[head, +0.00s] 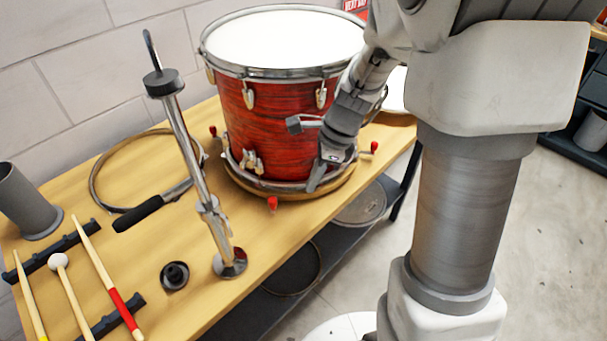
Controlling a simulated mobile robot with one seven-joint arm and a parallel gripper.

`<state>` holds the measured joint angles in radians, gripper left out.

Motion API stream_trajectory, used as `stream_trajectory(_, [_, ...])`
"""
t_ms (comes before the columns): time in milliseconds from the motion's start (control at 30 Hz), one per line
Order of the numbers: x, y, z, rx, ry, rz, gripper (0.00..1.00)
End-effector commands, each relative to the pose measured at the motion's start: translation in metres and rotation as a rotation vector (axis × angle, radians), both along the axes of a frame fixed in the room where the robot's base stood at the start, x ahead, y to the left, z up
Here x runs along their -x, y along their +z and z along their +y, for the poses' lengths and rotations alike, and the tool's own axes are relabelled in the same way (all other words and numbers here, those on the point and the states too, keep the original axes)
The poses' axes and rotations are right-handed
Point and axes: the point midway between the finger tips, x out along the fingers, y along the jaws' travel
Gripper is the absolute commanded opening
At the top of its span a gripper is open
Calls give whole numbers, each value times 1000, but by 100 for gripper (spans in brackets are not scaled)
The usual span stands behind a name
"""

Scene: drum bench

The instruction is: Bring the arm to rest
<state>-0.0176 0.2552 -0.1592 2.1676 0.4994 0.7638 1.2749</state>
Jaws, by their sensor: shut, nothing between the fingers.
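My gripper (317,178) is in the head view, in front of the lower right side of a red wood-grain drum (275,128). It points down and its fingers are together with nothing between them. I cannot tell whether it touches the drum. My arm comes in from the upper right and covers part of the drum's right side. The drum has a white head and chrome hoops. It stands upright on the wooden bench (215,290), with red knobs around its base.
A chrome stand rod (190,150) rises left of the drum. A lower shelf (245,315) holds round items. Floor is open at right.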

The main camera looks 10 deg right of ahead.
Motion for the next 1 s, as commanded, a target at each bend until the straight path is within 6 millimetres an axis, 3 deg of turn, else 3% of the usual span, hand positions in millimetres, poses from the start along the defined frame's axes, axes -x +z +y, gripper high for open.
stream_trajectory(233, [1, 5, -1, 1, 10, -6, 0])
stream_trajectory(333, [5, 19, 0, 11, 71, -40, 0])
stream_trajectory(700, [58, 122, 3, 181, 707, -340, 0])
stream_trajectory(1000, [115, 182, -5, 437, 1254, -520, 0])
